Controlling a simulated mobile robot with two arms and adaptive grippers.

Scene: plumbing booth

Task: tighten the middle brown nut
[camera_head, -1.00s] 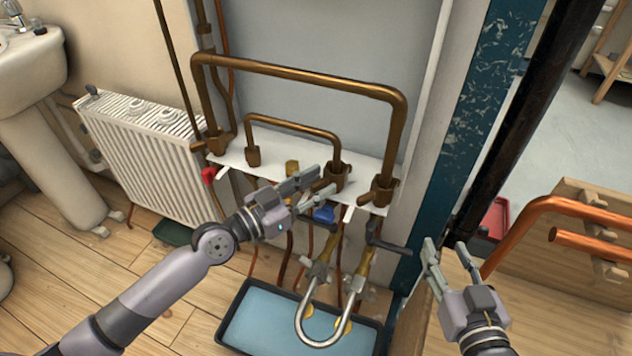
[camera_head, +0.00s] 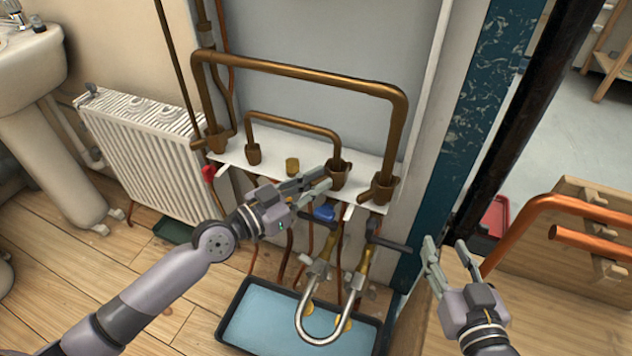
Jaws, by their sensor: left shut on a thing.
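The middle brown nut (camera_head: 340,180) sits on the white shelf, at the right foot of the smaller brown pipe arch (camera_head: 292,123). My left gripper (camera_head: 325,180) reaches it from the left. Its fingers are close together, with the tips at the nut's left side, shut on it; the exact contact is hard to see. Another brown nut (camera_head: 383,190) stands to its right under the larger arch (camera_head: 300,76). A further one (camera_head: 253,155) is to the left. My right gripper (camera_head: 447,245) is open and empty at the lower right, away from the pipes.
A blue valve handle (camera_head: 325,213) and a silver U-shaped pipe (camera_head: 322,339) hang below the white shelf (camera_head: 275,148). A blue-lined tray (camera_head: 232,341) lies on the floor beneath. A radiator (camera_head: 145,160) is at left. Copper pipes (camera_head: 560,205) are at right.

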